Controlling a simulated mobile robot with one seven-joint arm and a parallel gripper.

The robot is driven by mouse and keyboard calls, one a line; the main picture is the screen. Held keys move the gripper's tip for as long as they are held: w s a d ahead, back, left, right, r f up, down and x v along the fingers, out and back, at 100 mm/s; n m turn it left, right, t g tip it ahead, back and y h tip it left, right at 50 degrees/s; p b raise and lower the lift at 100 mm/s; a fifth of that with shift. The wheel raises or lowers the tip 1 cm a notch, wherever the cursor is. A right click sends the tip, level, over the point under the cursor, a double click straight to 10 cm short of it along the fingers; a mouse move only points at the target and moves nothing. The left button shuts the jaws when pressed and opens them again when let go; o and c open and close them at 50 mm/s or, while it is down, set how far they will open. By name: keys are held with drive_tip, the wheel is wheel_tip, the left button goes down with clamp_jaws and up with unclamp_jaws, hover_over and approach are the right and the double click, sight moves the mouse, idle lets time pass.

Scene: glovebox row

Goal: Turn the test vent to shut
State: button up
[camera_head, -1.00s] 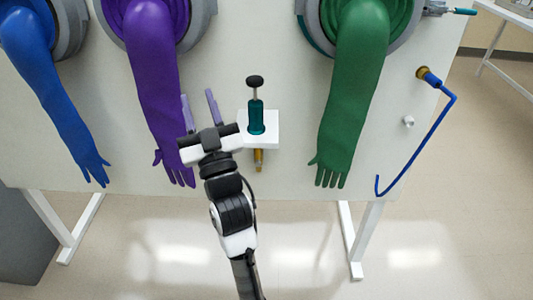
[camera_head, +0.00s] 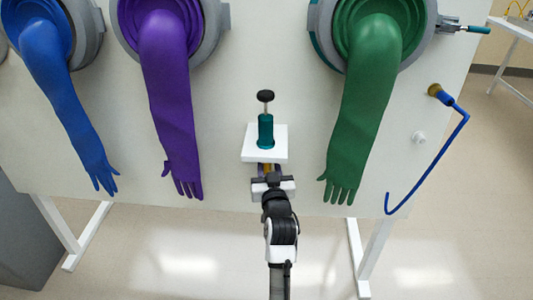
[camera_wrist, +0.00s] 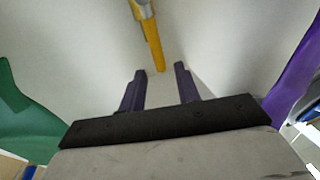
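A yellow lever (camera_wrist: 152,42) on a silver fitting (camera_wrist: 139,8) shows in the wrist view; I take it for the test vent's handle. In the head view, its yellow part (camera_head: 267,169) shows just under a white shelf (camera_head: 279,149), partly hidden by my gripper. My gripper (camera_head: 268,170) is under the shelf. In the wrist view my gripper (camera_wrist: 160,72) is open, its two purple fingers apart. The lever's free end appears between the fingertips, touching neither; I cannot tell how deep it lies between them.
A teal plunger (camera_head: 265,130) with a black knob stands on the shelf. A purple glove (camera_head: 170,95) hangs left and a green glove (camera_head: 362,100) right. A blue hooked rod (camera_head: 440,150) and a small white knob (camera_head: 418,137) are farther right.

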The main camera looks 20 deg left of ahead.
drive_tip(key=x, duration=0.5)
drive_tip(key=shift+p, duration=0.4)
drive_tip(key=shift+s, duration=0.1)
clamp_jaws()
